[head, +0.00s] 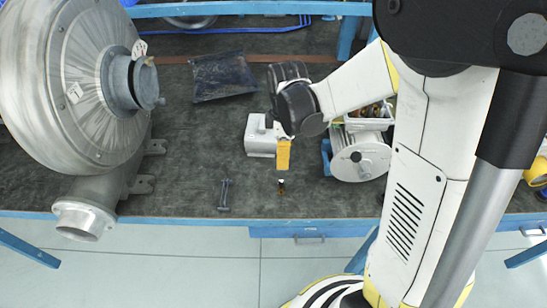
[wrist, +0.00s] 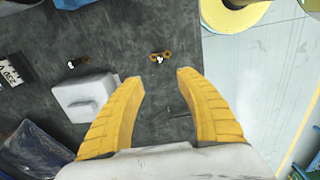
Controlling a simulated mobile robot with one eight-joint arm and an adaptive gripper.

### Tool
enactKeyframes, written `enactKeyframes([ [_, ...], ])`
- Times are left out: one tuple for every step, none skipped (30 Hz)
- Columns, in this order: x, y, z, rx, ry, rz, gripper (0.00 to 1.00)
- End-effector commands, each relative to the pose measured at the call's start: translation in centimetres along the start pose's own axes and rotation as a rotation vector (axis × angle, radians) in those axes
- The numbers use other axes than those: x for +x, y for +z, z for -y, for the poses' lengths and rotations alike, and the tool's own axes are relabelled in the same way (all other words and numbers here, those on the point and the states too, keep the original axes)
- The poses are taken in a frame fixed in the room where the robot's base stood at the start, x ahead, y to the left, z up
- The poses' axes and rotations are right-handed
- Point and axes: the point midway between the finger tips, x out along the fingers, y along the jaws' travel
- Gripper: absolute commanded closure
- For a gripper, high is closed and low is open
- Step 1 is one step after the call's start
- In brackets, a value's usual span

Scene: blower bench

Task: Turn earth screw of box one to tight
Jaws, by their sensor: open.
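A light grey box (head: 260,136) stands on the dark bench mat just left of my gripper (head: 283,168) in the head view. The box (wrist: 85,96) also shows in the wrist view, left of the left finger. I cannot read a number on it or make out its earth screw. My gripper (wrist: 160,76) is open, its yellow fingers apart with nothing between them. A small brass-coloured fitting (wrist: 160,57) lies just beyond the fingertips in the wrist view. A small brass and dark piece (head: 281,186) is below the fingers in the head view.
A large metal blower (head: 80,85) fills the left of the bench (head: 190,180). A dark bag (head: 222,77) lies behind, and a dark tool-like piece (head: 224,195) lies near the front edge. The mat's middle left is clear.

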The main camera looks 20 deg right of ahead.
Motion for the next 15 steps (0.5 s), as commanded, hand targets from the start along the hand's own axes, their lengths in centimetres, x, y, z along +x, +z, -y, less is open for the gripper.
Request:
enactKeyframes([
  [1.0,-0.1,-0.3,-0.036,-0.017,0.006,0.57],
  [1.8,-0.1,-0.3,-0.046,-0.022,0.007,0.57],
  [2.9,-0.1,-0.2,-0.045,-0.021,0.007,0.57],
  [3.6,-0.1,-0.2,-0.044,-0.021,0.007,0.57],
  [4.3,-0.1,-0.2,-0.044,-0.020,0.007,0.57],
  [5.2,-0.1,-0.1,-0.043,-0.020,0.007,0.57],
  [5.8,-0.1,-0.1,-0.043,-0.020,0.007,0.57],
  [6.5,0.0,-0.1,-0.042,-0.020,0.007,0.57],
  [7.4,0.0,-0.1,-0.042,-0.019,0.007,0.57],
  [8.0,0.0,-0.1,-0.042,-0.019,0.007,0.57],
  [8.7,0.0,-0.1,-0.041,-0.019,0.007,0.57],
  [9.4,0.0,-0.1,-0.041,-0.019,0.007,0.57],
  [10.0,0.0,0.0,-0.041,-0.019,0.007,0.57],
  [10.5,0.0,0.0,-0.041,-0.019,0.006,0.57],
  [11.2,0.0,0.0,-0.041,-0.019,0.006,0.57],
])
